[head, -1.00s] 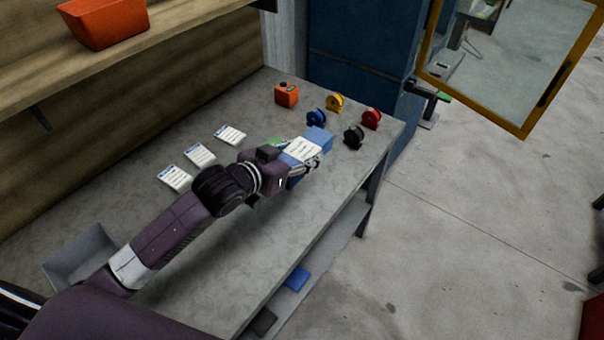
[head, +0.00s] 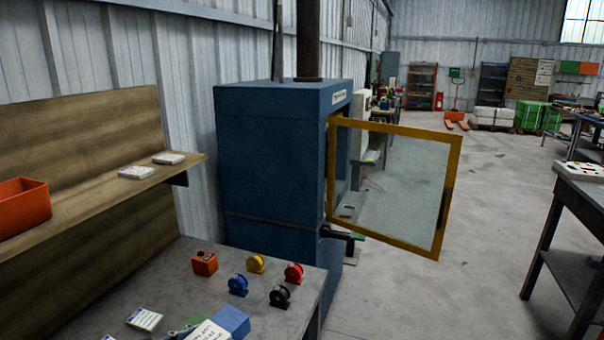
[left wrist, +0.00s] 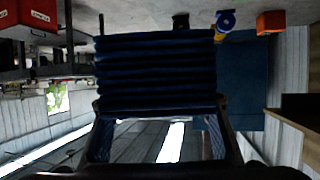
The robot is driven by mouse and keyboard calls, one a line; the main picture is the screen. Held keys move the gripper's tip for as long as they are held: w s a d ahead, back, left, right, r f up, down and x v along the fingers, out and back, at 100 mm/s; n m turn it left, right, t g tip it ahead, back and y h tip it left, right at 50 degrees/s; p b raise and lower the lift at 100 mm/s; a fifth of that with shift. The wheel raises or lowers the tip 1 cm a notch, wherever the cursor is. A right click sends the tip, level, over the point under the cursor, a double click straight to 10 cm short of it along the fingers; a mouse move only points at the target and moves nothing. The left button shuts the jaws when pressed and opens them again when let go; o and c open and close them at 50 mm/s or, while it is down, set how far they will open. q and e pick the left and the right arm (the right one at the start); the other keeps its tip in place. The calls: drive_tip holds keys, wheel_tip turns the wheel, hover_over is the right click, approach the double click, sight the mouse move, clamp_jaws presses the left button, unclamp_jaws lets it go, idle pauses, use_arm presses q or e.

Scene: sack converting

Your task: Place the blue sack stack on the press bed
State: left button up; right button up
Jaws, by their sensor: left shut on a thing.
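The blue sack stack (head: 232,320) shows at the bottom edge of the head view, above the near workbench, with a white label on it. In the left wrist view it is a dark layered block (left wrist: 155,72) held in my left gripper (left wrist: 160,108), which is shut on it. The left gripper itself is below the head view. The press seems to be the blue cabinet (head: 270,160), whose yellow-framed glass door (head: 395,185) stands open to the right. The press bed is hidden inside it. My right gripper is in neither view.
The workbench (head: 180,265) holds an orange box (head: 204,263), blue (head: 238,285), yellow (head: 256,263), red (head: 294,272) and black (head: 280,296) spools, and a label card (head: 144,319). A dark table (head: 570,220) stands right. The floor between (head: 430,300) is clear.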

use_arm(q)
drive_tip(key=s+r+m+g+h, duration=0.2)
drive_tip(key=s+m+g+h, duration=0.1)
drive_tip(key=s, duration=0.8)
drive_tip(key=shift+s+a+r+m+g+h, duration=0.3)
drive_tip(key=shift+s+a+m, duration=0.05)
drive_tip(key=shift+m, duration=0.45)
